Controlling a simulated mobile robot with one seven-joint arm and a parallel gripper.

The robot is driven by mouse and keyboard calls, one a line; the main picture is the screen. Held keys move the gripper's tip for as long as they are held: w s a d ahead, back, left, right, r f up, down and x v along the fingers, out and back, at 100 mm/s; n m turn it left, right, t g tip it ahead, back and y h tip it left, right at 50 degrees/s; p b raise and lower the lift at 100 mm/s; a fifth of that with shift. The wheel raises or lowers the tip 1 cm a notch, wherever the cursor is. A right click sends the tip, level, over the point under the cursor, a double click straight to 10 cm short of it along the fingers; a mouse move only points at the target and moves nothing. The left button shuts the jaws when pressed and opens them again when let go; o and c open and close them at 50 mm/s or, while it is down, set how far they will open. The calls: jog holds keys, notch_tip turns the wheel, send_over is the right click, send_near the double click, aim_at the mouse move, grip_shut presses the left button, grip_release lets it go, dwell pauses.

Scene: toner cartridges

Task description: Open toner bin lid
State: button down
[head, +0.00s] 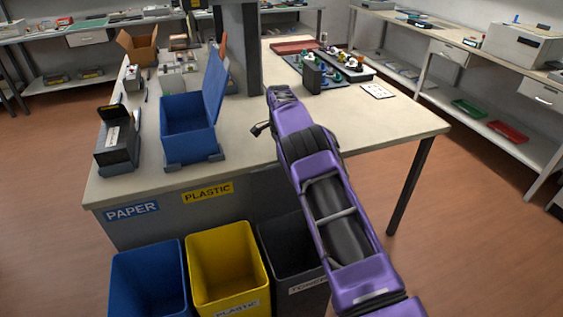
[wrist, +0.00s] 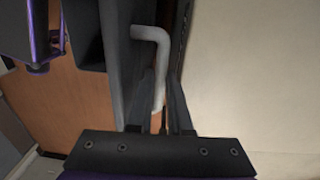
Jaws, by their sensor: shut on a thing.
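The dark toner bin (head: 284,248) stands at the right end of the bin row, partly hidden behind my arm. Its front label is partly covered. From this angle I cannot tell how far its lid is raised. In the wrist view my gripper (wrist: 157,88) is shut on a light grey bent handle (wrist: 152,36). The handle stands beside a dark panel (wrist: 117,45), which seems to be part of the bin or lid. In the head view my gripper is hidden behind my purple arm.
A yellow plastic bin (head: 228,262) and a blue bin (head: 150,275) stand to the left. The table (head: 350,165) is behind, with a blue open-lidded box (head: 188,130) and a dark paper box (head: 117,150). Floor is clear at right.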

jog(key=shift+s+f, duration=0.15)
jog(key=shift+f, duration=0.25)
jog(key=c, duration=0.9)
grip_release()
jog(key=shift+o, duration=0.3)
jog(key=shift+w+r, duration=0.2)
jog(key=shift+r, duration=0.1)
jog(key=shift+w+r, duration=0.1)
jog(key=shift+r, duration=0.1)
